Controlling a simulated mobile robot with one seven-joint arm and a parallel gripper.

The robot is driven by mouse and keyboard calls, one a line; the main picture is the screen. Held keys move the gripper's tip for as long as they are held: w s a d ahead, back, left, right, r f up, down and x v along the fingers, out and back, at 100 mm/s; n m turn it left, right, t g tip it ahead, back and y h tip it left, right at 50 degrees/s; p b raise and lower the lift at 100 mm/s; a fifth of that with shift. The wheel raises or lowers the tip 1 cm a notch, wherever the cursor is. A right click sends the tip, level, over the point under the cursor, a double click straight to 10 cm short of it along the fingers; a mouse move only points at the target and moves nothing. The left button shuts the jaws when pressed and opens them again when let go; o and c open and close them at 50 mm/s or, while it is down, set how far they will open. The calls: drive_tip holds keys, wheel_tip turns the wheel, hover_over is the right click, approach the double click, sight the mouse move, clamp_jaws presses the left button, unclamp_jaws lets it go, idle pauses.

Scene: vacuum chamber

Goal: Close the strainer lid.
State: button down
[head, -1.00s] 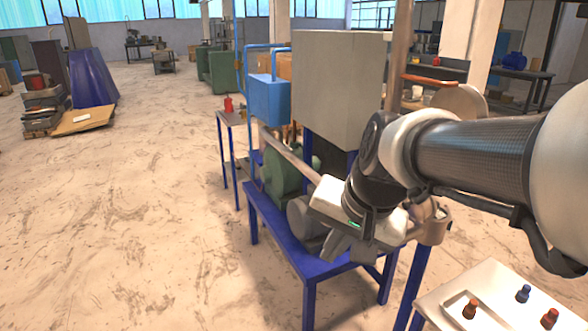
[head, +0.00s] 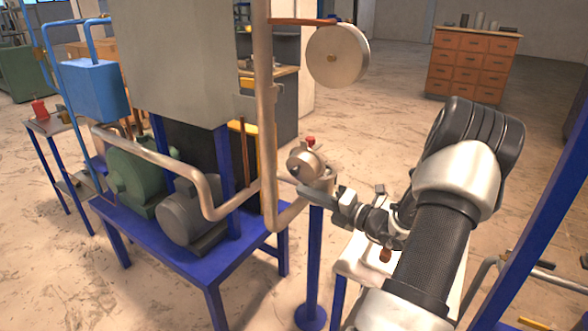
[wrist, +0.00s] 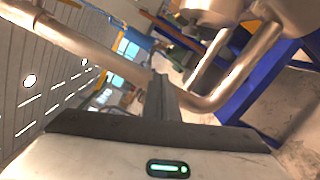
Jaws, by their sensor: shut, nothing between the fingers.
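The strainer is a small metal body (head: 322,176) on top of a blue post, beside the bent pipe. A round metal disc (head: 304,163), which looks like its lid, stands tilted on its left side; a red knob (head: 310,141) shows just above. I cannot tell how far the lid is open. My gripper (head: 318,195) is at the strainer's lower front right, its shut fingers pointing left. Whether it touches the strainer is unclear. In the wrist view my shut, empty fingers (wrist: 161,97) show in the middle. A rounded metal part (wrist: 212,12) at the top edge may be the strainer.
A bent pipe (head: 265,120) rises just left of the strainer. A blue bench (head: 190,262) carries the pump and motor. A large round disc (head: 337,56) hangs above. A white table (head: 352,262) stands below my arm, and a blue beam (head: 525,215) crosses at right.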

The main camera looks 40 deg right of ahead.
sight(301, 165)
drive_tip(key=w+m, duration=0.1)
drive_tip(key=w, duration=0.2)
drive_tip(key=w+d+m+h, duration=0.1)
drive_tip(key=w, duration=0.2)
drive_tip(key=w+d+m+t+h, duration=0.1)
drive_tip(key=w, duration=0.2)
drive_tip(key=shift+d+r, duration=0.15)
drive_tip(key=d, duration=0.1)
drive_tip(key=w+d, duration=0.1)
drive_tip(key=d, duration=0.1)
drive_tip(key=shift+w+r, duration=0.2)
drive_tip(key=shift+r, duration=0.2)
drive_tip(key=shift+w+d+r, duration=0.1)
drive_tip(key=shift+w+d, duration=0.1)
drive_tip(key=shift+d, duration=0.1)
drive_tip(key=shift+r, duration=0.1)
